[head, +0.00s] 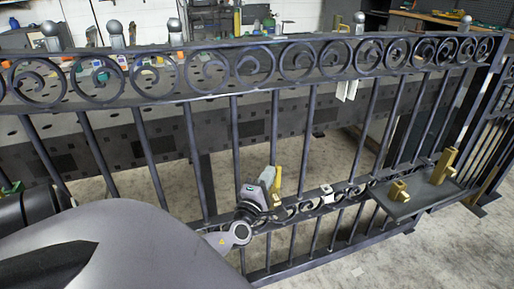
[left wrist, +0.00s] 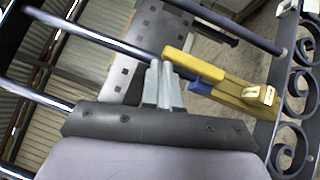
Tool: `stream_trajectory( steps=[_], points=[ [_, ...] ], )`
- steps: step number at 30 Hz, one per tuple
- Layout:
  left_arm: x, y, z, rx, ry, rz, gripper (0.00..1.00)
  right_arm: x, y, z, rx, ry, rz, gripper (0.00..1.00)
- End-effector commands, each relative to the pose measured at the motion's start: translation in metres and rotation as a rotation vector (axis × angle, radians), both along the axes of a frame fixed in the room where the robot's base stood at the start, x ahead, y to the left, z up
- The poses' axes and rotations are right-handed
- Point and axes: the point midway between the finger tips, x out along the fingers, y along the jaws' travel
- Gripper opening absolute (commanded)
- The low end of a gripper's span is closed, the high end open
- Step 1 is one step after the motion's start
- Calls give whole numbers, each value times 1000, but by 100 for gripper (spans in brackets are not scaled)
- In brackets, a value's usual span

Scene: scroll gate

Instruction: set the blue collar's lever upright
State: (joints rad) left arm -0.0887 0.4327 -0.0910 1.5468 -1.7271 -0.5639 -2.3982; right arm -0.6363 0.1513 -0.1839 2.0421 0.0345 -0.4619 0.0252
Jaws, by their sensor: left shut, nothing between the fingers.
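My left gripper (head: 270,177) is at the gate's lower scroll rail, its fingers closed together with nothing between them. A yellow lever (head: 277,183) shows just right of the fingers in the head view, roughly upright there. In the left wrist view the closed fingertips (left wrist: 162,72) are right beside the yellow lever (left wrist: 222,74), which runs across to the right. A blue part (left wrist: 204,88), seemingly the blue collar, sits against the yellow pieces. I cannot tell whether the fingers touch the lever. The collar is hidden in the head view. My right gripper is not in view.
The dark gate's upper rail (head: 250,62) and upright bars (head: 236,150) stand around the gripper. A dark plate (head: 425,198) with two yellow pieces (head: 398,190) is at the right. White tags (head: 347,88) hang on the gate. A cluttered bench is behind.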

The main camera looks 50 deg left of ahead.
Motion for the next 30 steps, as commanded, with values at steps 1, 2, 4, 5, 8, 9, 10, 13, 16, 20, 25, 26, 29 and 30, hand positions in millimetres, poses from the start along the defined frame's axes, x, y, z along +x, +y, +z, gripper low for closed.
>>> stream_trajectory(
  steps=[1,2,4,5,8,9,10,13,16,20,25,26,29,30],
  points=[
    [1,-1,2,-1,0,0,0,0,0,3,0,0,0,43],
    [2,-1,2,-1,0,0,0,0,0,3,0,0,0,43],
    [3,-1,2,-1,0,0,0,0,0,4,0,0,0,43],
    [3,-2,2,-2,-1,0,0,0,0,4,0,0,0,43],
    [4,-2,2,-2,0,-1,0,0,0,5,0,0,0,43],
    [4,-2,2,-2,0,-1,0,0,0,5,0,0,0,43],
    [4,-2,2,-2,-1,-1,0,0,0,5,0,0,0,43],
    [4,-3,3,-2,-1,-2,0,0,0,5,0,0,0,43],
    [4,-3,3,-2,-1,-3,0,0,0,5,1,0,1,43],
    [5,-3,3,-2,-2,-3,0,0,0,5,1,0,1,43],
    [5,-2,3,-2,-2,-4,0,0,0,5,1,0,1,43],
    [5,-2,3,-2,-2,-4,0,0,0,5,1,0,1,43],
    [5,2,3,-1,-2,-4,0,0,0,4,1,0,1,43],
    [5,4,3,0,-2,-4,0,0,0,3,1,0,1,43]
  ],
)
